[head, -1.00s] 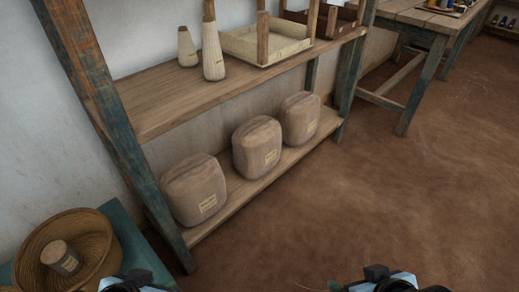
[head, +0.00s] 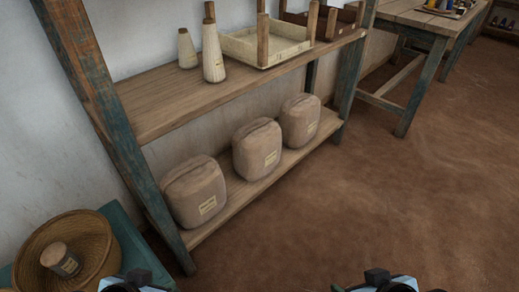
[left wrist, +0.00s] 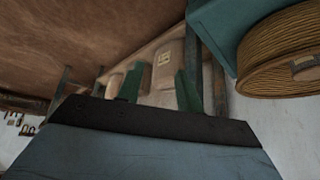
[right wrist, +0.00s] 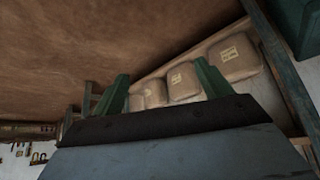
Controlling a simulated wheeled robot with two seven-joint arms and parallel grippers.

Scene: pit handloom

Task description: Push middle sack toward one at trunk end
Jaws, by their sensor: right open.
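Three brown sacks with small labels stand apart in a row on the low shelf. In the head view, the middle sack (head: 257,149) has a gap to the left sack (head: 195,192), the one nearest the teal trunk (head: 130,240), and a smaller gap to the right sack (head: 300,121). My left gripper (left wrist: 158,82) is open and empty, with a sack (left wrist: 168,62) visible beyond its fingers. My right gripper (right wrist: 162,82) is open and empty, with the middle sack (right wrist: 183,82) beyond its fingers. In the head view only my wrist parts show at the bottom edge.
The upper shelf (head: 180,100) overhangs the sacks. A blue post (head: 150,190) stands at the left sack's end. The brown floor in front of the shelf is clear.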

